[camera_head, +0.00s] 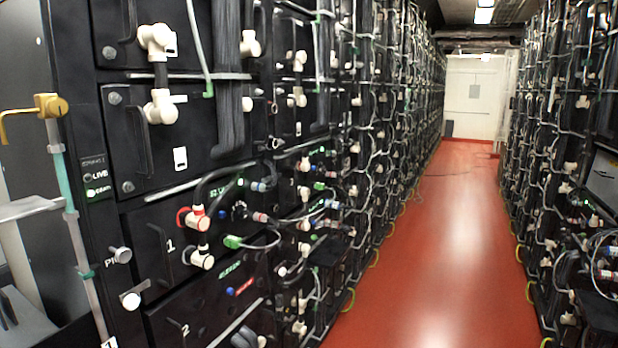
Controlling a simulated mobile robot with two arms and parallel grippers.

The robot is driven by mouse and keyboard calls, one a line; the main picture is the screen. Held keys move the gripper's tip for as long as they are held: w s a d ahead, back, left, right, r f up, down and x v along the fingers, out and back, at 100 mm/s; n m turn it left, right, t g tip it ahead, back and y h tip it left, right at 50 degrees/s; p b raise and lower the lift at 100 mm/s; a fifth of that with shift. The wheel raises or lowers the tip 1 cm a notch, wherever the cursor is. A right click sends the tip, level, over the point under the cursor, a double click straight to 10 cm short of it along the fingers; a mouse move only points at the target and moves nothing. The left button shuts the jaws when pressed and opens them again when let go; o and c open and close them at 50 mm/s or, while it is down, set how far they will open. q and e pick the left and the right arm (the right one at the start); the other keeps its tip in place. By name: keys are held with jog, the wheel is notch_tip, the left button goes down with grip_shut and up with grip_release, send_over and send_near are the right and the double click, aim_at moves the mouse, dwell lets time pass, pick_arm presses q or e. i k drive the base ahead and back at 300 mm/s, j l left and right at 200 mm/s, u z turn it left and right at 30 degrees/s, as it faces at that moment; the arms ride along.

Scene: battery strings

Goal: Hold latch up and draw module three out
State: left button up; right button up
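A rack of black battery modules fills the left side. A module marked 1 (150,222) sits above a module marked 2 (168,330). I see no module marked 3; the frame's bottom edge cuts off the rack below module two. Module one has a black handle (162,252) on its front. A silver knob (121,255) and a white-capped knob (131,300) stick out at the left of these modules. I cannot tell whether either is the latch. Neither of my grippers can be made out in this view.
White connectors (200,260) and looped cables (262,240) protrude from the fronts. A small sign reading LIVE (97,178) is on the rack post. A yellow hook (48,104) tops a pole at left. Another rack lines the right.

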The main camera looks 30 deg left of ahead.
aim_at(282, 168)
jog(key=i, duration=1.95)
jog(key=i+l+u, duration=0.1)
jog(key=i+u, duration=0.15)
jog(key=i+l+u, duration=0.25)
jog(key=i, duration=0.25)
jog(key=i+l+u, duration=0.1)
jog(key=i+u, duration=0.15)
jog(key=i, duration=0.1)
